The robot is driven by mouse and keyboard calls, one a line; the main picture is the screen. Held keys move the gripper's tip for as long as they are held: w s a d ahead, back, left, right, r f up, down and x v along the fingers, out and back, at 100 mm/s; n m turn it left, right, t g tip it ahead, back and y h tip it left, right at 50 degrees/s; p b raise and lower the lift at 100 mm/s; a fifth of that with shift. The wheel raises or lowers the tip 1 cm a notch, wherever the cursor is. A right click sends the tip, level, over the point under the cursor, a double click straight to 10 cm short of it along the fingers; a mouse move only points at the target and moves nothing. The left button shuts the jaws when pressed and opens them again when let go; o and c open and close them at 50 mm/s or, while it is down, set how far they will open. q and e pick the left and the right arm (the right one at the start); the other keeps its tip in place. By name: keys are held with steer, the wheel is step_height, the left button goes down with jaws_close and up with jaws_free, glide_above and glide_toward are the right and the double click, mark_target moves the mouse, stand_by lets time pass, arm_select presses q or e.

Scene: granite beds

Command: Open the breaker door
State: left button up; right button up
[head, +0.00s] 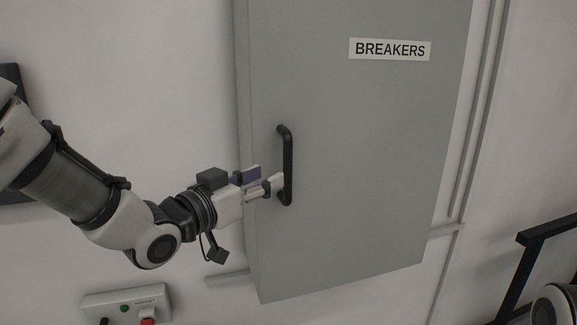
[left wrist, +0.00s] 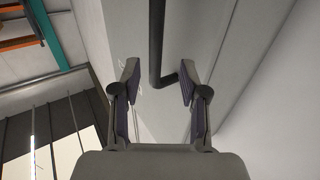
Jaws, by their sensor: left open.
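The grey breaker door (head: 360,150) carries a BREAKERS label (head: 390,49) and looks shut on its cabinet. Its black vertical bar handle (head: 287,165) is near the left edge. My left gripper (head: 268,180) is at the lower half of the handle, coming from the left. In the left wrist view, my left gripper (left wrist: 160,83) is open, and the handle (left wrist: 157,45) runs between its two fingers, with a gap on both sides. My right gripper is not in view.
A white box with a red button and a green button (head: 126,304) is on the wall at lower left. Conduit (head: 470,130) runs up the wall right of the cabinet. A black frame (head: 535,245) stands at lower right. The wall left of the cabinet is mostly bare.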

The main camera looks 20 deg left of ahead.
mark_target(284, 171)
arm_select(q)
steer(key=p+x, duration=0.1)
steer(key=x, duration=0.2)
steer(key=p+x, duration=0.1)
steer(key=x, duration=0.2)
steer(key=shift+d+f+p, duration=0.1)
steer(key=shift+d+p, duration=0.3)
steer(key=shift+d, duration=0.05)
steer(key=shift+w+d, duration=0.2)
steer(key=shift+w, duration=0.1)
steer(key=shift+s+a, duration=0.2)
steer(key=shift+a, duration=0.25)
steer(key=shift+d+f, duration=0.1)
steer(key=shift+d, duration=0.05)
jaws_close()
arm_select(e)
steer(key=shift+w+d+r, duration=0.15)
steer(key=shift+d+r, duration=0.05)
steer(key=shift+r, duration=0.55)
arm_select(q)
steer(key=shift+w, duration=0.1)
